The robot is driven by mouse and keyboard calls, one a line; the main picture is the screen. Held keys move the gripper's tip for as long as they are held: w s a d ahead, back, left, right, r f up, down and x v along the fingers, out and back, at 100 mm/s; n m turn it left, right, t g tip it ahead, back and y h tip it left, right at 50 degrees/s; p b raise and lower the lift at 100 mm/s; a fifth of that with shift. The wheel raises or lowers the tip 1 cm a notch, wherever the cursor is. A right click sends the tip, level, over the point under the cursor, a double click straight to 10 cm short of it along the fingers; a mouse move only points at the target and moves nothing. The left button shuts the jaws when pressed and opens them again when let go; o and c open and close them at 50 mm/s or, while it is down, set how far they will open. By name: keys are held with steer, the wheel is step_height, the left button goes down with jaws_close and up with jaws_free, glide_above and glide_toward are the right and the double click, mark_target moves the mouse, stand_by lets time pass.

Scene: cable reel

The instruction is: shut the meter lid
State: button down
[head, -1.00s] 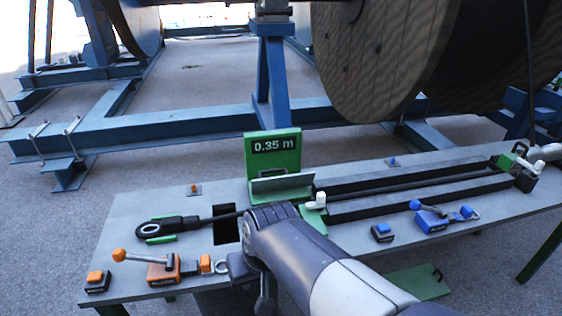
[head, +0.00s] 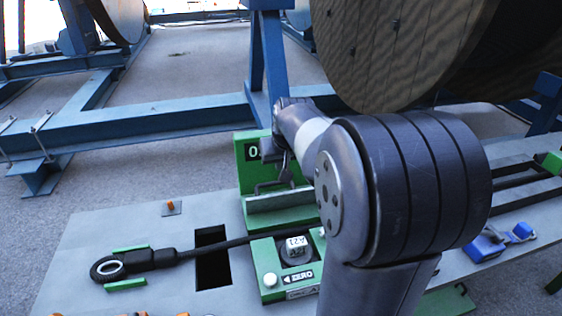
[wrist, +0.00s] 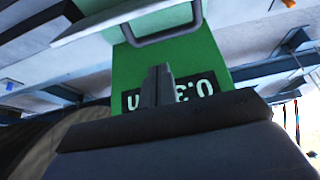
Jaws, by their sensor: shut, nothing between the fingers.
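The meter has a green upright panel with a dark display (head: 253,152); the display also shows upside down in the wrist view (wrist: 190,93). The handle also shows in the wrist view (wrist: 165,32). Below, the meter base (head: 268,252) shows a ZERO label, a white button and a wheel, uncovered. My gripper (head: 287,172) is shut and empty, close to the handle and before the display. Whether it touches is unclear. In the wrist view its fingers (wrist: 157,75) are together.
A dark cable with a ring end (head: 110,267) lies in green guides across the grey bench (head: 85,232), passing a dark slot (head: 212,260). A blue clamp (head: 490,242) is at the right. The big wooden reel (head: 400,50) and blue frame stand behind.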

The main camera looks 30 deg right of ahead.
mark_target(286, 192)
steer(key=x, duration=0.7)
steer(key=shift+w+f, duration=0.1)
steer(key=shift+w, duration=0.05)
steer(key=shift+f+b, duration=0.1)
steer(key=shift+b, duration=0.35)
steer(key=shift+b, duration=0.3)
steer(key=shift+s+a+t, duration=0.1)
steer(key=shift+s+t, duration=0.2)
steer(key=shift+b, duration=0.3)
